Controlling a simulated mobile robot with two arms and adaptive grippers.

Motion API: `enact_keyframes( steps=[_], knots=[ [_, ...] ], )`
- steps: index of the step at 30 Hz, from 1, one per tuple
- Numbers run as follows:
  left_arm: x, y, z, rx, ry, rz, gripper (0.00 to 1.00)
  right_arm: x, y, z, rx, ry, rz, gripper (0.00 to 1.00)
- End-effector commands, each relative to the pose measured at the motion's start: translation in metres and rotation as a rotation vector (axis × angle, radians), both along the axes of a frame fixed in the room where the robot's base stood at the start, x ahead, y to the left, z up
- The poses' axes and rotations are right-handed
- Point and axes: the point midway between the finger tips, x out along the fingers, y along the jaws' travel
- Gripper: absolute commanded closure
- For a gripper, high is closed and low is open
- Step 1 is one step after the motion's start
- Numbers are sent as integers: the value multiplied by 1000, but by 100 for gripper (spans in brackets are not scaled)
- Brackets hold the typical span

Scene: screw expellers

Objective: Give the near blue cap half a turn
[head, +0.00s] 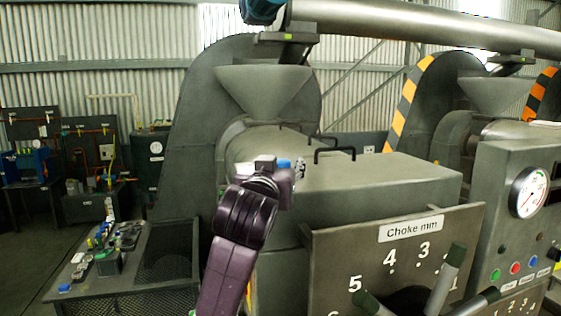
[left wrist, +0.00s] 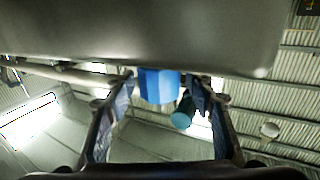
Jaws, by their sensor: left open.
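The near blue cap (head: 284,163) shows as a small patch beside the body of the near expeller, mostly hidden by my left gripper (head: 286,170). In the left wrist view the faceted blue cap (left wrist: 160,86) sits between the tips of my open left gripper (left wrist: 160,92), with a small gap on each side. A second, teal-blue cap (left wrist: 183,112) appears behind it and to the right. In the head view a teal cap-like end (head: 262,10) shows at the top. My right gripper is in neither view.
The expeller's grey cover (head: 385,180) with black handles lies right of my left gripper, and a hopper (head: 263,88) rises behind. The choke panel (head: 410,232) with levers stands in front. A bench (head: 110,250) with small parts is at left.

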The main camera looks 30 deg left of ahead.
Motion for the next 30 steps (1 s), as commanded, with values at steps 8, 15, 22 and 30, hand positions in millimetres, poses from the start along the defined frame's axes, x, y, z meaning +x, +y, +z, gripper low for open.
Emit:
enact_keyframes(
  steps=[8,15,22,30],
  knots=[
    [0,0,-1,0,0,0,56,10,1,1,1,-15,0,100],
    [0,0,-1,0,1,0,82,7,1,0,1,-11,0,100],
    [0,0,-1,0,1,-3,93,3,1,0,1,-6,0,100],
    [0,1,-1,-1,0,-70,93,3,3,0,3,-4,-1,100]
  ],
)
